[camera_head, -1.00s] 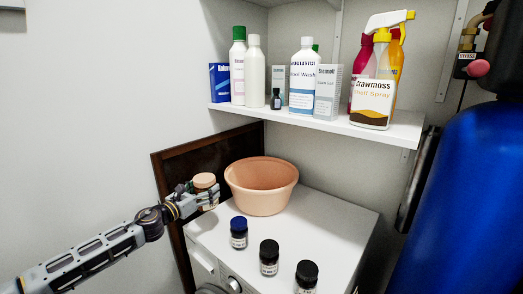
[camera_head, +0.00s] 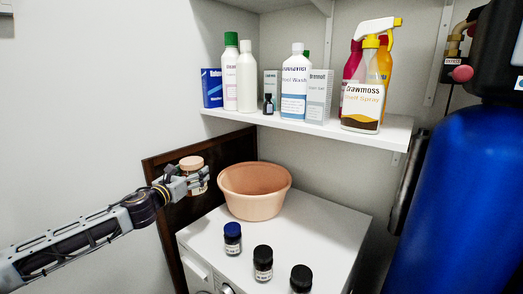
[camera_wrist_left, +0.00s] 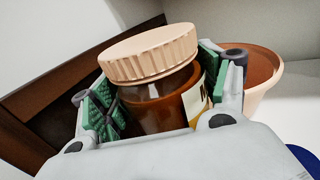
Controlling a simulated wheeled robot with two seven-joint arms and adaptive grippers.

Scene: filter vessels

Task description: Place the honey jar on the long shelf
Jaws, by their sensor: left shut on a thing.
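The honey jar (camera_head: 192,172) has a peach ribbed lid and amber-brown contents. My left gripper (camera_head: 190,182) is shut on it and holds it at the left of the peach basin, in front of the dark framed board. In the left wrist view the jar (camera_wrist_left: 155,85) sits between the green finger pads of the gripper (camera_wrist_left: 160,100), somewhat tilted in the picture. The long shelf (camera_head: 330,127) is white and runs along the back wall, above and to the right of the jar. My right gripper is not in view.
The shelf carries bottles, boxes and a spray bottle (camera_head: 362,95); bare strips show along its front edge and right end. Below, a white cabinet top (camera_head: 310,235) holds the peach basin (camera_head: 255,195) and small dark-capped jars (camera_head: 263,262). A blue tank (camera_head: 450,200) stands at right.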

